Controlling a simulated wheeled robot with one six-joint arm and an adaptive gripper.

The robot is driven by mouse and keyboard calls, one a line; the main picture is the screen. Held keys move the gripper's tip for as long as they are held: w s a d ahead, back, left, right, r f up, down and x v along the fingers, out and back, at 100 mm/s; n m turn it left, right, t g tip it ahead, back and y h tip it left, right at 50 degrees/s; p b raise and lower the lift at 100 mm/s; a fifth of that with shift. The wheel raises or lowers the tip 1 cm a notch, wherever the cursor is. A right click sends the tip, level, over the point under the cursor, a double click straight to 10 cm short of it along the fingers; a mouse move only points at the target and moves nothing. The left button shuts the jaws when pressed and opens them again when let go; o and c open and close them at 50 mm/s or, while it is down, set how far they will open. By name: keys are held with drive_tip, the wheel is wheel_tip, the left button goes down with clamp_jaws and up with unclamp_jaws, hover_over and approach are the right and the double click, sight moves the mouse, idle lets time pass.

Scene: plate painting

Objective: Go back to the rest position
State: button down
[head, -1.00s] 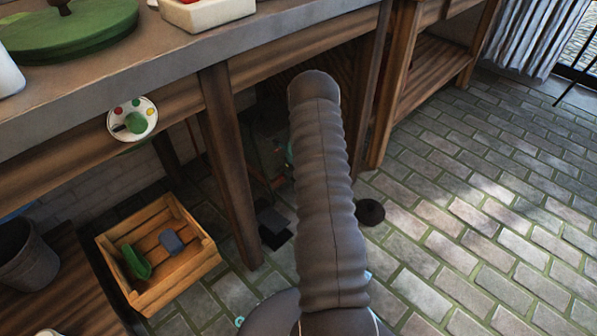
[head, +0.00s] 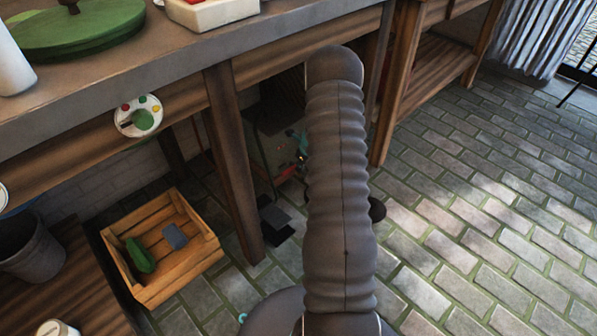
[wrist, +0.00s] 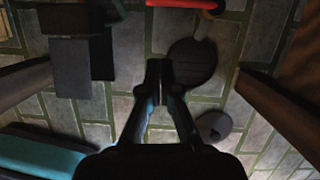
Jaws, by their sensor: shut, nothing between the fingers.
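My gripper (wrist: 159,70) shows in the wrist view, with its two dark fingers closed together and nothing between them. It points down over the grey floor tiles, beside a dark round disc (wrist: 193,63) that lies partly behind its tip. In the head view my own arm, in a ribbed grey sleeve, rises through the middle of the picture and hides most of what is behind it. My gripper cannot be made out clearly in the head view.
A workbench (head: 60,105) runs across the upper left, with a wooden leg (head: 236,165) near my arm. Beneath it stands a wooden crate (head: 190,277) with a green and a grey-blue item inside. Open brick floor (head: 480,210) lies to the right.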

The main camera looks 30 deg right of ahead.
drive_tip(key=shift+v, duration=1.85)
drive_tip(key=shift+a, duration=0.1)
